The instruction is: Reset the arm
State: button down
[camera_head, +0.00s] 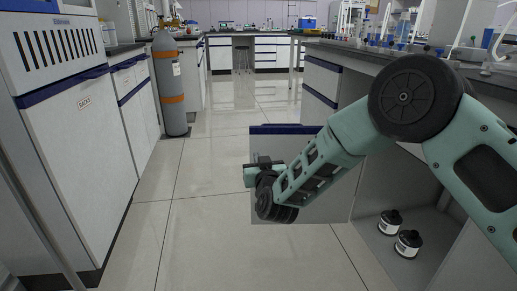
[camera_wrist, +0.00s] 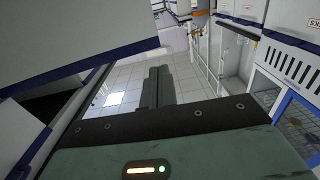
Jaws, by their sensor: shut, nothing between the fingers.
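My green and black arm reaches in from the right of the head view, bent at a large black joint. Its end hangs in front of an open cabinet door (camera_head: 320,206), to the left of the cabinet opening. My gripper (camera_wrist: 159,72) shows in the wrist view with its two dark fingers together and nothing between them. Behind the fingers is bare tiled floor. In the head view the fingers are hard to make out against the wrist.
Two black bottles with white labels, one farther back (camera_head: 390,222) and one nearer (camera_head: 408,244), stand in the open cabinet at lower right. A gas cylinder (camera_head: 170,85) stands beside the left cabinets. The aisle floor (camera_head: 215,165) is clear. A bench (camera_head: 345,52) with glassware runs along the right.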

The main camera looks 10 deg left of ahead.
jog(key=s+d+r+n+g+y, duration=0.1)
jog(key=s+r+n+g, duration=0.15)
jog(key=s+g, duration=0.45)
jog(key=s+r+n+g+y, duration=0.1)
jog(key=s+r+g, duration=0.2)
jog(key=s, duration=0.8)
jog(key=s+d+g+h+p, duration=0.1)
jog(key=s+d+g+h, duration=0.25)
jog(key=s+d, duration=0.8)
jog(key=s+d+g+h, duration=0.35)
jog(key=s+d, duration=0.45)
jog(key=s, duration=0.6)
notch_tip(320, 180, up, 39)
jog(key=p, duration=3.8)
jog(key=shift+s+d+f+n, duration=0.2)
jog(key=shift+d+n, duration=0.05)
jog(key=shift+n, duration=0.1)
jog(key=shift+f, duration=0.1)
